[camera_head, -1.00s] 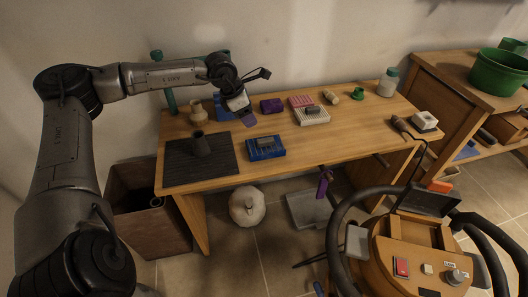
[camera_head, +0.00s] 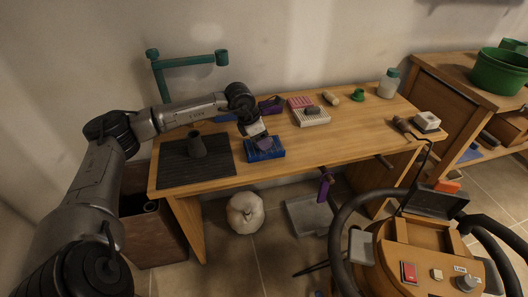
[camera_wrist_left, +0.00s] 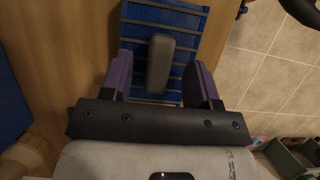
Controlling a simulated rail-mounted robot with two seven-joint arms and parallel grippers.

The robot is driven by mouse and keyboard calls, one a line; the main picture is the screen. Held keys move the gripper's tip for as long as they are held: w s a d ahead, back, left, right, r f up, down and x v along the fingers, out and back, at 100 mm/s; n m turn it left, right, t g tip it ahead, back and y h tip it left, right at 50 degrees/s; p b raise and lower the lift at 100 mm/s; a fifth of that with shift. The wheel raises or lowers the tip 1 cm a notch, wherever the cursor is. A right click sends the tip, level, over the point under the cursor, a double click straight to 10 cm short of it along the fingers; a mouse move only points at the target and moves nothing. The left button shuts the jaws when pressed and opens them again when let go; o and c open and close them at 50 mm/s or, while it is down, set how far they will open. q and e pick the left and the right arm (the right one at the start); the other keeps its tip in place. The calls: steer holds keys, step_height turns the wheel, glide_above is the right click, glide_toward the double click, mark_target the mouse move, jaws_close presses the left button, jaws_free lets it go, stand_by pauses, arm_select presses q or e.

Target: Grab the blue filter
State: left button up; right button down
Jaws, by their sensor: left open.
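The blue filter (camera_head: 275,153) lies on the wooden table near its front edge, right of the dark mat. In the left wrist view the filter (camera_wrist_left: 189,48) is a ribbed blue block with a raised grey handle (camera_wrist_left: 158,55). My left gripper (camera_head: 263,142) is over the filter and hides part of it in the head view. Its purple fingers (camera_wrist_left: 161,75) are open, one on each side of the grey handle, with gaps on both sides. My right gripper is not in view.
A dark ribbed mat (camera_head: 172,167) with a dark grey vase (camera_head: 196,146) is left of the filter. A purple block (camera_head: 271,105) and a pale rack (camera_head: 311,117) stand behind. A green pipe stand (camera_head: 190,61) rises at the back left.

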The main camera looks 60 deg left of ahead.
arm_select(q)
steer(key=shift+w+f, duration=0.1)
steer(key=shift+f, duration=0.15)
steer(key=c, duration=1)
